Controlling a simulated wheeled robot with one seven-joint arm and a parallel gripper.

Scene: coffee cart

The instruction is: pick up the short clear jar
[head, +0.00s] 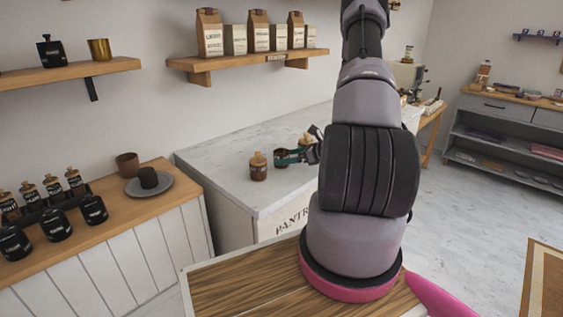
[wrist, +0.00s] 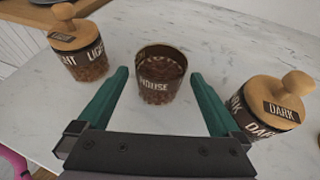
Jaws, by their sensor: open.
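A short clear jar (wrist: 162,88) labelled HOUSE, without a lid and full of brown beans, stands upright on the white marble counter in the wrist view. My gripper (wrist: 159,75) is open, with one green finger to the left of this jar and the other to its right. Nothing is held. In the head view, the jar (head: 281,154) is small and partly covered by my gripper (head: 290,160), so contact cannot be told there.
A lidded LIGHT jar (wrist: 84,48) stands to the left. A lidded DARK jar (wrist: 270,106) stands close to the right finger and is partly hidden by it. The marble counter (head: 225,165) is bare to the left; a wooden counter (head: 120,205) with cups lies further left.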

